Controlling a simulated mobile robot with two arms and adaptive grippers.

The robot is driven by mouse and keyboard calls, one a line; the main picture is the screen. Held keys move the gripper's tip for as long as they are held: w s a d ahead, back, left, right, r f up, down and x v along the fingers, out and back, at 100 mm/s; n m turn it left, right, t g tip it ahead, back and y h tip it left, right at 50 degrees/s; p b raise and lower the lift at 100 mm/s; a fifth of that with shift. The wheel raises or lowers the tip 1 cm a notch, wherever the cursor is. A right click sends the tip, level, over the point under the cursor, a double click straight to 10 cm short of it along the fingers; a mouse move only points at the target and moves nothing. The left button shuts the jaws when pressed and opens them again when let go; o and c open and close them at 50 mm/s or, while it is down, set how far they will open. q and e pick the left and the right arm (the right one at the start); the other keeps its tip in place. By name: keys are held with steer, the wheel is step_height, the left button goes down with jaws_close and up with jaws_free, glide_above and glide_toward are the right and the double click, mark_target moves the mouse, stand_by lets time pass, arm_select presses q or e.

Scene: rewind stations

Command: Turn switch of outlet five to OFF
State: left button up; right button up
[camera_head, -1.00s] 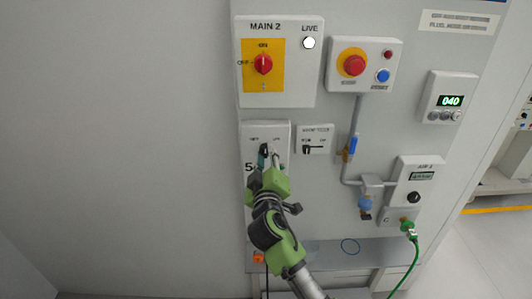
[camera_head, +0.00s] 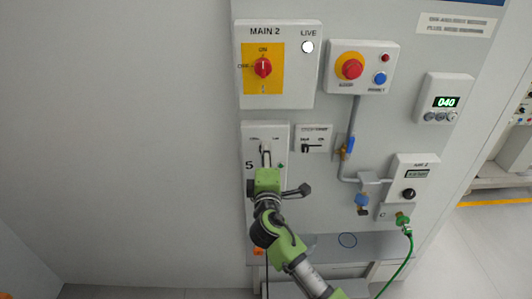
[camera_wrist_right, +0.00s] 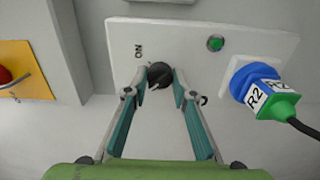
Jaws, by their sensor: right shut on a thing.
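The outlet five panel (camera_head: 283,165) is a white plate marked 5, below the MAIN 2 box. Its black rotary switch (camera_wrist_right: 160,75) shows in the wrist view, with an ON label beside it. My right gripper (camera_wrist_right: 160,84) is shut on the switch, one finger on each side. In the head view the right gripper (camera_head: 265,156) covers the lower part of the panel. The fingers hide part of the knob, so its exact pointing is unclear. A green lamp (camera_wrist_right: 215,43) and a blue and green plug (camera_wrist_right: 262,90) labelled R2 sit to the right. My left gripper is not in view.
The MAIN 2 box (camera_head: 283,90) with a red knob is above. A smaller switch plate (camera_head: 314,139) is close on the right. A red button box (camera_head: 362,68), blue valve (camera_head: 351,145) and green hose (camera_head: 398,270) are further right. The left wall is bare.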

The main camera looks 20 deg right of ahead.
stand_by(0.5)
steer(key=o, duration=1.1)
steer(key=shift+a, duration=0.1)
steer(key=v, duration=1.2)
